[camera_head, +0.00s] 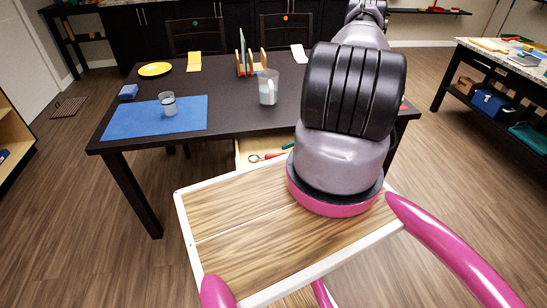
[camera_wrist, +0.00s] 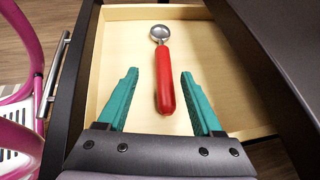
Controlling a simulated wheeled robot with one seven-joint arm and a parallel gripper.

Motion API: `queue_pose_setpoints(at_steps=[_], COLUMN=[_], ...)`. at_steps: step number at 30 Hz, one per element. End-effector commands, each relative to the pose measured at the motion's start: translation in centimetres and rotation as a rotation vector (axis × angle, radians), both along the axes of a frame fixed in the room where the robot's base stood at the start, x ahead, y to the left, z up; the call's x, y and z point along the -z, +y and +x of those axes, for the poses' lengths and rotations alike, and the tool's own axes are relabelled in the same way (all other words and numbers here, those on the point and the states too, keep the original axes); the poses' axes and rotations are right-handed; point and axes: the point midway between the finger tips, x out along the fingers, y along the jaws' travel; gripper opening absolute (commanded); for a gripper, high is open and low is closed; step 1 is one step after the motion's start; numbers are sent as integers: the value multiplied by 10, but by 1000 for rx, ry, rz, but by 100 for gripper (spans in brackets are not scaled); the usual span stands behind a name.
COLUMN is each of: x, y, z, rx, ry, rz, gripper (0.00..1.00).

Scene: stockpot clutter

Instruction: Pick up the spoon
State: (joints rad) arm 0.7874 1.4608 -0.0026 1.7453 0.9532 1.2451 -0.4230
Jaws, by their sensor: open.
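The spoon (camera_wrist: 164,75) has a long red handle and a round metal bowl. It lies in the open wooden drawer (camera_wrist: 118,40), bowl toward the top of the wrist view. In the head view, the spoon (camera_head: 256,157) shows partly in the drawer (camera_head: 241,148) under the table. My gripper (camera_wrist: 160,74) has two teal fingers, open, one on each side of the red handle in the wrist view, with gaps on both sides. I cannot tell its height above the spoon. In the head view my arm hides most of the gripper and part of the drawer.
The dark table (camera_head: 210,135) holds a blue mat (camera_head: 140,120) with a glass (camera_head: 168,103), a clear pitcher (camera_head: 268,88), a wooden rack (camera_head: 242,70) and a yellow plate (camera_head: 155,69). The drawer's side walls and the table edge are close around my gripper.

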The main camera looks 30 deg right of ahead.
Motion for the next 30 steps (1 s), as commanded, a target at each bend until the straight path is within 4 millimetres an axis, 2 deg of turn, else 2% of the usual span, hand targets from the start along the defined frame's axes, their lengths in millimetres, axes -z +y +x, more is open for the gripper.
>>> queue_pose_setpoints(at_steps=[5,15,21,22,27,30], x=[4,22,22,22,22,22], y=[8,42,43,43,43,43], z=[5,28,29,29,28,29], rx=[-2,-1,0,0,0,0], ry=[0,0,0,0,0,0], rz=[0,0,-1,-1,-1,-1], gripper=[67,67,67,63,0,0])
